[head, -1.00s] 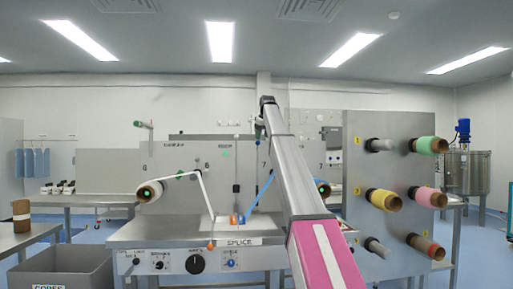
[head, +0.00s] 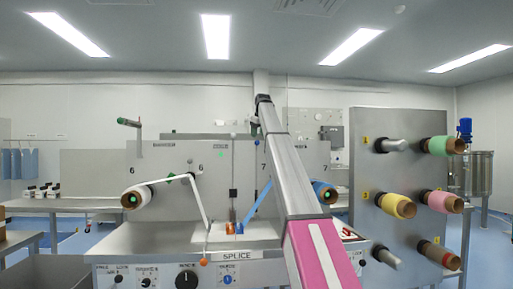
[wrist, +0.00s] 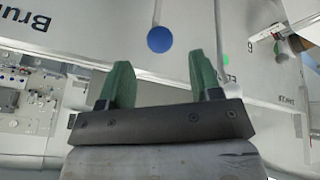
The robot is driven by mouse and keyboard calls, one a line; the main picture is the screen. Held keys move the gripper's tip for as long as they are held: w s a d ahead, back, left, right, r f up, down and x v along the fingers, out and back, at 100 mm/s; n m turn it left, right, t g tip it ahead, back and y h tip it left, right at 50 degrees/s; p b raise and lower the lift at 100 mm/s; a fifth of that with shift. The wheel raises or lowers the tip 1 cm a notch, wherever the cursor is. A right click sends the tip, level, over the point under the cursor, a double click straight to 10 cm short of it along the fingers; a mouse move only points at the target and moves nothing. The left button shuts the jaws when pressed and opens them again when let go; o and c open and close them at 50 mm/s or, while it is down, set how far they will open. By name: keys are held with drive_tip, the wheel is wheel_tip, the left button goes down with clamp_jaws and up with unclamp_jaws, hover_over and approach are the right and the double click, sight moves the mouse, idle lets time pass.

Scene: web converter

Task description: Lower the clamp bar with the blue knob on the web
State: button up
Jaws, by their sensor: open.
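The blue knob (wrist: 160,39) is a round ball beside a thin pale rod in the wrist view. It lies beyond the fingertips, between them in the picture, and is not held. My gripper (wrist: 161,70) is open and empty, its two green fingers spread. A white web (head: 203,200) and a blue web (head: 258,198) slope toward the table.
The converter panel (head: 215,160) carries a white roll (head: 138,198) at left and a blue roll (head: 324,192) at right. A rack with coloured rolls (head: 395,206) stands close on the right. A grey bin (head: 45,272) is at lower left.

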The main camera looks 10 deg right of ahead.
sight(257, 145)
drive_tip(key=x, duration=0.8)
drive_tip(key=shift+s, duration=0.1)
